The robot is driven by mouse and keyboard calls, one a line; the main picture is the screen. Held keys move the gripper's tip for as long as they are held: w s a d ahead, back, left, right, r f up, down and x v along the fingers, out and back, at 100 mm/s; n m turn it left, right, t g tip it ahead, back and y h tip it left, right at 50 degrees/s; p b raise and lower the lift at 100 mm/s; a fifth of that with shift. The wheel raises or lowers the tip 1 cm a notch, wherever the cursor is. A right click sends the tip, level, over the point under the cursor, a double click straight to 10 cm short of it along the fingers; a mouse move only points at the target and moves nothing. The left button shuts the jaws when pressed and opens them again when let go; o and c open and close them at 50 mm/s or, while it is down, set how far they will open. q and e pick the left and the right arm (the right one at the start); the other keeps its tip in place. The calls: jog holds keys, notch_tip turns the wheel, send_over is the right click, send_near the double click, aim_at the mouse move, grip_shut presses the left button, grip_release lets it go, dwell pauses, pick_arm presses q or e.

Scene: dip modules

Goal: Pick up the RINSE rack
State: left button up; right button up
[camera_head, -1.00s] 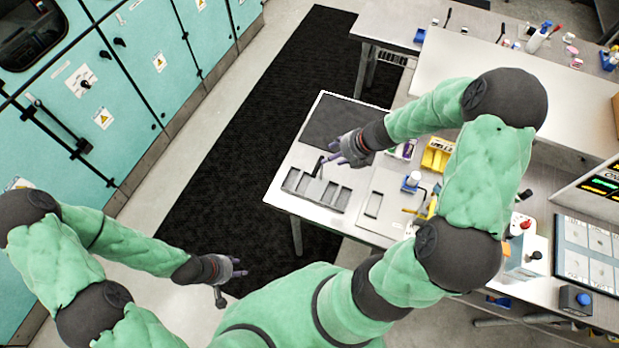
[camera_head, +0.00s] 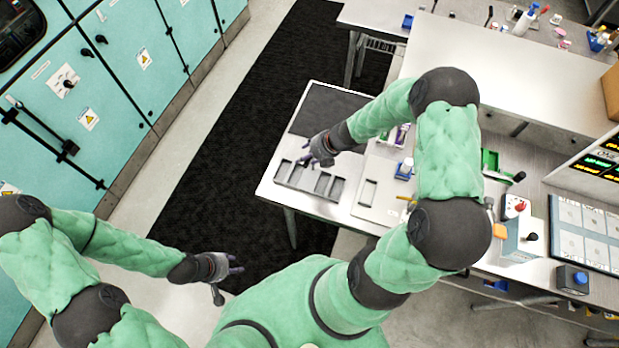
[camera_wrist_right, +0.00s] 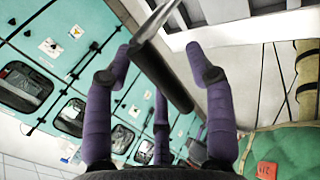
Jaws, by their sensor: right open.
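A grey compartment tray (camera_head: 330,186) lies on the white table, with several open slots. My right gripper (camera_head: 310,155) is above its far left part, fingers pointing left. In the right wrist view, a dark cylindrical handle (camera_wrist_right: 165,78) with a bright metal strip lies between the open purple fingers (camera_wrist_right: 160,62). The fingers do not look closed on it. Whether this handle belongs to the RINSE rack cannot be told; no label is readable. My left gripper (camera_head: 225,275) is open and empty, low over the floor, away from the table.
A dark mat (camera_head: 325,108) covers the table's far left part. A green holder (camera_head: 490,158) stands farther right. Teal cabinets (camera_head: 110,70) line the left wall.

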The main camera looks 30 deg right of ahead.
grip_shut()
jog(key=shift+r, duration=0.1)
dwell(0.3)
